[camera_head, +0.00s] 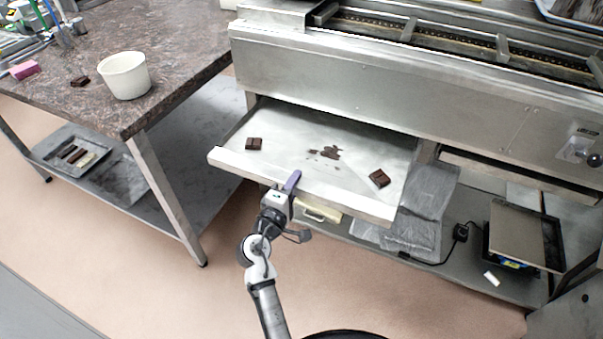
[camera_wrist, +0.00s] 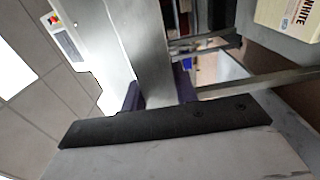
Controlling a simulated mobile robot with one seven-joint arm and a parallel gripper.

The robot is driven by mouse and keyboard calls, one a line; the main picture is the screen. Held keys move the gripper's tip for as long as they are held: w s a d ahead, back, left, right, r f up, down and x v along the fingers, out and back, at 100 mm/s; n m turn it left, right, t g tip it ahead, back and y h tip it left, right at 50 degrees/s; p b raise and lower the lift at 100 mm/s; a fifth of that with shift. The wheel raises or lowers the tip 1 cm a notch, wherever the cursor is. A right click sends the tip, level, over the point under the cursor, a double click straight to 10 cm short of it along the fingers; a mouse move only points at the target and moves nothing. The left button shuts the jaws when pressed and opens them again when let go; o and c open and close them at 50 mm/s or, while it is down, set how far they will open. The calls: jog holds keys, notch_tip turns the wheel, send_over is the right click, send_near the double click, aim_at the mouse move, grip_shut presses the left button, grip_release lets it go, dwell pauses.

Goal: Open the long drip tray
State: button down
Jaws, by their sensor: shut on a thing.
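The long drip tray (camera_head: 340,198) is a wide, shallow metal tray slid well out from under the steel machine. Two chocolate pieces and some dark crumbs lie on its floor. My gripper (camera_head: 291,184) is at the tray's front wall, left of its middle. It is shut on that wall. In the wrist view, the purple fingers of my gripper (camera_wrist: 158,90) sit on either side of the metal wall of the tray (camera_wrist: 150,50). The back end of the tray is hidden under the machine.
A stone-topped table (camera_head: 130,105) with a white tub (camera_head: 124,75) stands close on the left. Under the machine (camera_head: 400,85), a lower shelf (camera_head: 470,268) holds a plastic-like sheet and a scale (camera_head: 517,232). The floor in front is clear.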

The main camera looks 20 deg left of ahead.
jog(key=shift+s, duration=0.75)
jog(key=c, duration=1.1)
grip_release()
